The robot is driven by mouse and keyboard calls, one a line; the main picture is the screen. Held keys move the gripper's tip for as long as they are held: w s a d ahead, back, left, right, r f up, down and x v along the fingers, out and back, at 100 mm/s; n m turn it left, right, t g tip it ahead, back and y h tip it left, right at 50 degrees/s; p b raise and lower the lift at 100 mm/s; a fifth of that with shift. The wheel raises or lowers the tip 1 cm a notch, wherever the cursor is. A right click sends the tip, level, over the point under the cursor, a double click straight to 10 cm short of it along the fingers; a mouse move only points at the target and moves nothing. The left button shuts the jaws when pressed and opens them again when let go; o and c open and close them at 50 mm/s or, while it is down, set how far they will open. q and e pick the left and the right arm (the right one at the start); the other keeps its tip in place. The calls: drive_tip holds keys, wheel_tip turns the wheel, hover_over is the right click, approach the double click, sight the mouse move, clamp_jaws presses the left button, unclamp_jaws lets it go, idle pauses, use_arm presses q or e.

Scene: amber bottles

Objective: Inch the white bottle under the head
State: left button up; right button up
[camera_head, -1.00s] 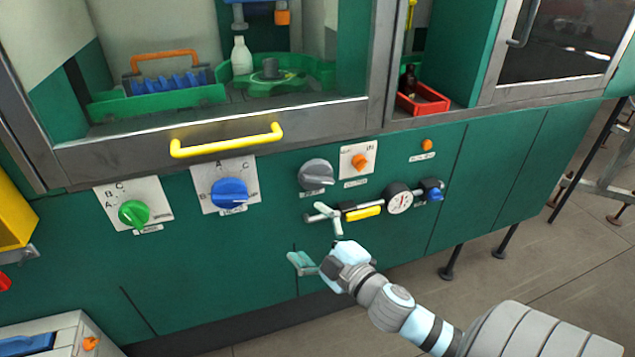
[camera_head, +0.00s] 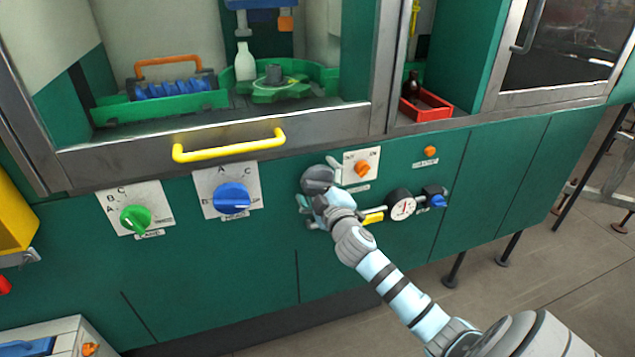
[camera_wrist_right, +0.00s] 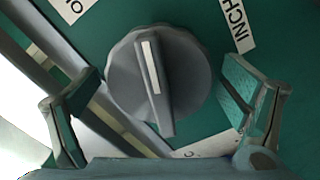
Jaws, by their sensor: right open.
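The white bottle (camera_head: 245,62) stands upright behind the window, beside the green star wheel (camera_head: 277,88). The blue head (camera_head: 268,12) with its orange part is above, a little to the right of the bottle. The grey knob (camera_wrist_right: 158,80) has a white pointer line and an "INCH" label (camera_wrist_right: 238,22) at its upper right in the right wrist view. My right gripper (camera_wrist_right: 165,105) is open, its fingers on either side of the knob and apart from it. In the head view my right gripper (camera_head: 316,202) partly covers the knob (camera_head: 318,179). My left gripper is not in view.
The panel also has a green knob (camera_head: 135,218), a blue knob (camera_head: 232,198), an orange switch (camera_head: 362,168) and a gauge (camera_head: 402,206). A yellow handle (camera_head: 230,146) crosses above.

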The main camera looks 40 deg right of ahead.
drive_tip(key=shift+c, duration=0.3)
drive_tip(key=c, duration=1.1)
drive_tip(key=shift+m, duration=0.9)
drive_tip(key=o, duration=1.2)
drive_tip(key=shift+c, duration=0.2)
drive_tip(key=shift+s+a, duration=0.1)
drive_tip(key=shift+s, duration=0.15)
drive_tip(key=v, duration=1.1)
drive_tip(key=shift+s, duration=0.25)
